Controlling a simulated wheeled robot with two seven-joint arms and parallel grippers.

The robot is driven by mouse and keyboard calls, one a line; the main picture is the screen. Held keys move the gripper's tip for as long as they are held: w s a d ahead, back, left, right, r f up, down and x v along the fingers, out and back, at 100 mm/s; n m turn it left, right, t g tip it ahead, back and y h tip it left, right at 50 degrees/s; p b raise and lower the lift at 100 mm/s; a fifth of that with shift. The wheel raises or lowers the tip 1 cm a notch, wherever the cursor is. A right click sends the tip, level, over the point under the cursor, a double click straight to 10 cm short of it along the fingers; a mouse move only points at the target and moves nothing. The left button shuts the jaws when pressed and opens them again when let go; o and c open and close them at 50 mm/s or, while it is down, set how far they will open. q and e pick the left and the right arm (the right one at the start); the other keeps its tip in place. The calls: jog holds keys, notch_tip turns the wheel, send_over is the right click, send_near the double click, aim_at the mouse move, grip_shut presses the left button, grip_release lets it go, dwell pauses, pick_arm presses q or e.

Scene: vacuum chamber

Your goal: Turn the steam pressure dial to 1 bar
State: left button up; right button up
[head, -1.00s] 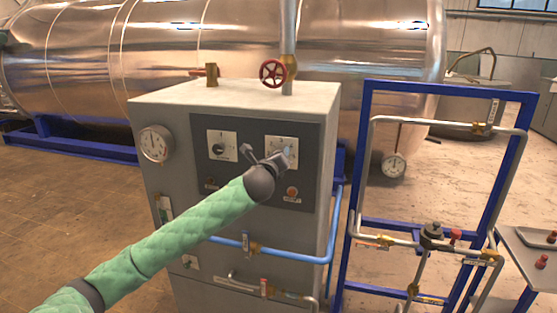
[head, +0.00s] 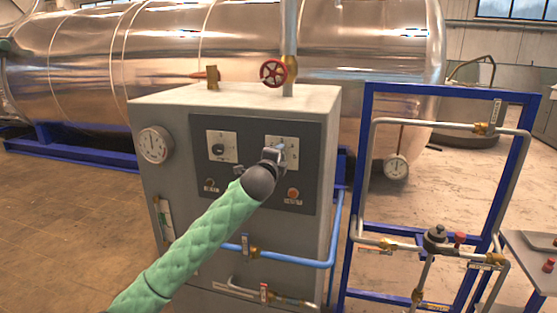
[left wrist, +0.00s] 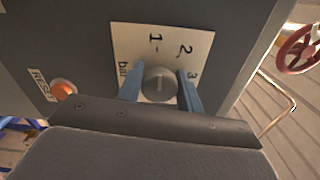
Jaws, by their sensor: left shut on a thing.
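The steam pressure dial is a grey round knob (left wrist: 159,86) on a white plate (left wrist: 205,42) marked 1, 2, 3 and "bar" in the left wrist view. A pale line on the knob runs about vertically in this view, roughly towards the 1. My left gripper (left wrist: 160,92) has its two blue fingers on either side of the knob and is shut on it. In the head view my left gripper (head: 278,150) covers the knob, and part of the right-hand white plate (head: 291,144) shows. My right gripper is not in view.
A second plate with a black knob (head: 220,147) sits to the left on the dark panel. A red reset button (head: 292,194) is below the dial. A red valve wheel (head: 273,73) stands above the cabinet. A blue frame (head: 368,190) with pipes stands to the right.

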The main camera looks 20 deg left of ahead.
pick_arm(q)
jog(key=shift+n, duration=0.7)
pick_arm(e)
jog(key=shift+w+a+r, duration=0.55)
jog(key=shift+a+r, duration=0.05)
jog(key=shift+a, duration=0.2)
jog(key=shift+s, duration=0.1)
pick_arm(q)
jog(key=o, duration=0.9)
jog(key=shift+a, duration=0.1)
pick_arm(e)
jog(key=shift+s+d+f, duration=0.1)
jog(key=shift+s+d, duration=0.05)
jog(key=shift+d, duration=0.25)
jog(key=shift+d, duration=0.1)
pick_arm(q)
jog(key=shift+s+b, duration=0.15)
jog(key=shift+b, duration=0.15)
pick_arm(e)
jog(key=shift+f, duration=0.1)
